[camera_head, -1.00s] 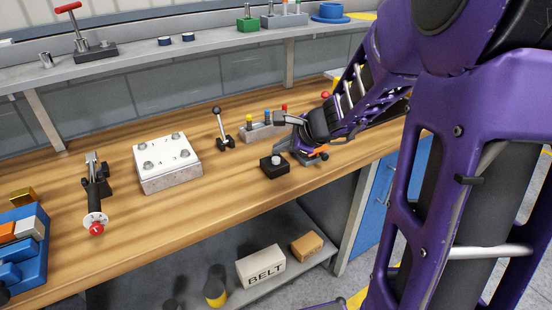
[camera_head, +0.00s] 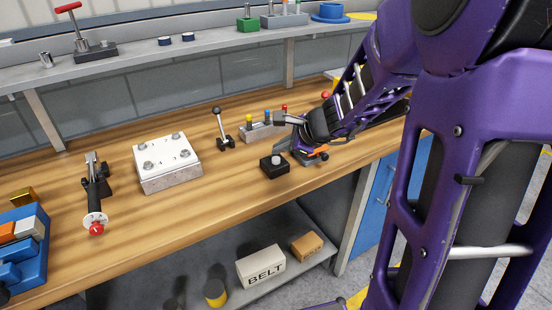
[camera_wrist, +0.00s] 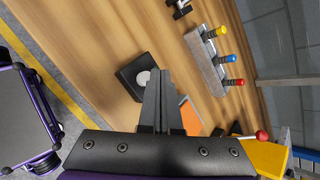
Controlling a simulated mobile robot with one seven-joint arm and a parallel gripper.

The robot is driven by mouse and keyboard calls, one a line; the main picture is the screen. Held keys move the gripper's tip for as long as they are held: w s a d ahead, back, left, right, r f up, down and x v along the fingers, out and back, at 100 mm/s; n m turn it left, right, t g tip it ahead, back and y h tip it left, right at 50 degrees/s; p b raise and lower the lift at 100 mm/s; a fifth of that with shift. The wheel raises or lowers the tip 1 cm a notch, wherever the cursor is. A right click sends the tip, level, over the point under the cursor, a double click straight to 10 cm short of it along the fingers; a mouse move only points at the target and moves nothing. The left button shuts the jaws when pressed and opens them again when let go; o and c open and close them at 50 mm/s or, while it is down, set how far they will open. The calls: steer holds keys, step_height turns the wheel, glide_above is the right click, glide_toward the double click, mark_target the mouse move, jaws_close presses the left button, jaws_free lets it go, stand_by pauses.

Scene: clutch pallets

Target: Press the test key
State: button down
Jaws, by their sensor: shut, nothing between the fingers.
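The test key appears to be a small black box (camera_head: 274,168) with a round pale button (camera_head: 276,159) on top, near the bench's front edge. The box (camera_wrist: 127,81) and its button (camera_wrist: 143,77) also show in the wrist view. My gripper (camera_wrist: 160,74) is shut and empty. Its fingertips appear just beside the button in the wrist view and partly overlap the box. In the head view my gripper (camera_head: 283,146) is just behind and right of the button. I cannot tell whether the tips touch it.
A grey block with yellow, blue and red knobs (camera_head: 262,132) stands behind the box. A small lever (camera_head: 224,143) is to its left. An orange-topped item (camera_head: 318,152) lies close on the right. A white-topped plate block (camera_head: 167,160) and a toggle clamp (camera_head: 97,190) stand farther left.

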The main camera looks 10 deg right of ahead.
steer(key=shift+f, duration=0.15)
steer(key=shift+f+b, duration=0.25)
steer(key=shift+b, duration=0.2)
steer(key=shift+f+b, duration=0.55)
steer(key=shift+b, duration=0.05)
stand_by(0.5)
steer(key=shift+r, duration=0.1)
steer(key=shift+r+p, duration=0.8)
steer(key=shift+r, duration=0.05)
step_height(320, 180, up, 5)
steer(key=p, duration=0.4)
stand_by(0.8)
